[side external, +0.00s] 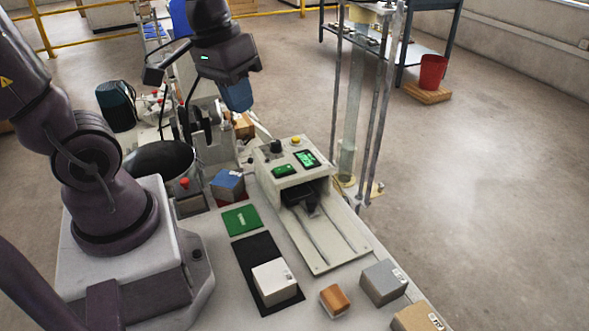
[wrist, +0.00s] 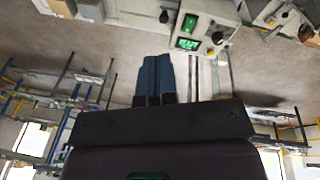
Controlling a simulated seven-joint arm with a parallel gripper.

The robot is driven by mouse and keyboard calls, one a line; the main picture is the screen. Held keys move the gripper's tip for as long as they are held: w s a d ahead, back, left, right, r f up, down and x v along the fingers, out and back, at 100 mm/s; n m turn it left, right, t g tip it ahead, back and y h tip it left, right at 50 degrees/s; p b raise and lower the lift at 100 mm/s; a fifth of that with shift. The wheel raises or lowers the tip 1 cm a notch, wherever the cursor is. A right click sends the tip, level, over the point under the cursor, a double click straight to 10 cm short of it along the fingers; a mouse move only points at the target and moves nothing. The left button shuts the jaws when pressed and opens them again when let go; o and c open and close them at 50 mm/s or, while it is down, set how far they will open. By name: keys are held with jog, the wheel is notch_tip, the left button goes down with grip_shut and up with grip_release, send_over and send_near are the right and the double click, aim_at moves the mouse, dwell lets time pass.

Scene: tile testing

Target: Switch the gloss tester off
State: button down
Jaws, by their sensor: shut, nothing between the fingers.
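The beige machine with lit green screens, which looks like the gloss tester (side external: 262,172), stands on the bench in the side view. Its top carries a black knob (side external: 276,147), a yellow button (side external: 296,140) and two lit screens. It also shows at the top of the wrist view (wrist: 212,22), where a green screen (wrist: 187,43) is lit with small text. My gripper (side external: 240,108) is above and behind the machine, to its left in the side view, apart from it. Its blue fingers (wrist: 154,62) are together and empty in the wrist view.
A tall glass column with metal rods (side external: 350,120) stands close behind the machine. A dark bowl (side external: 160,160) is near my base.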

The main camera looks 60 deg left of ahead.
aim_at(287, 168)
jog(key=w+a+f+n+t+h, duration=0.3)
jog(key=w+a+f+n+h, duration=0.2)
jog(key=w+f+n, duration=0.3)
jog(key=w+n+h, duration=0.1)
jog(key=w+n, duration=0.1)
jog(key=n, duration=0.2)
jog(key=shift+a, duration=0.3)
jog(key=shift+w+f, duration=0.1)
jog(key=shift+f, duration=0.05)
jog(key=shift+f, duration=4.3)
jog(key=shift+f, duration=0.4)
